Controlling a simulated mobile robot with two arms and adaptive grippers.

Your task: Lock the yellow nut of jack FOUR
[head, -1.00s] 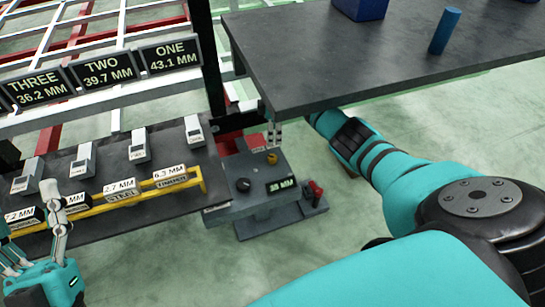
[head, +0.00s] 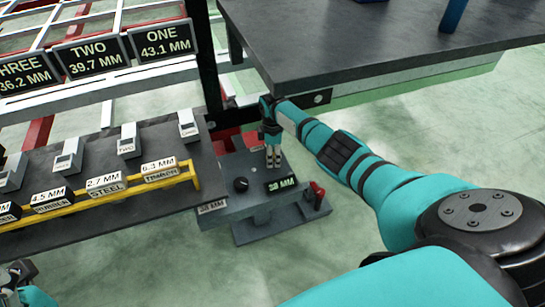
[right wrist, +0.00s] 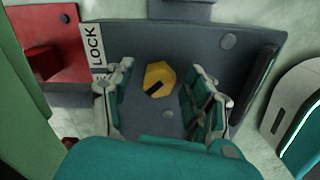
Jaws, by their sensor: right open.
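The yellow nut (right wrist: 159,76) sits on the grey top of the jack unit (head: 230,205), with a black mark on it. In the right wrist view it lies between the spread fingers of my right gripper (right wrist: 163,100), apart from both. A LOCK label (right wrist: 94,46) stands to the left of the nut. In the head view my right gripper (head: 273,160) points down over the unit and hides the nut. No number FOUR is readable on the unit. My left gripper (head: 20,275) shows only partly at the lower left edge, and its fingers are unclear.
A dark table (head: 380,40) overhangs behind my right arm. A yellow rail (head: 110,193) with labelled blocks is at left. A red part (right wrist: 50,45) lies left of LOCK.

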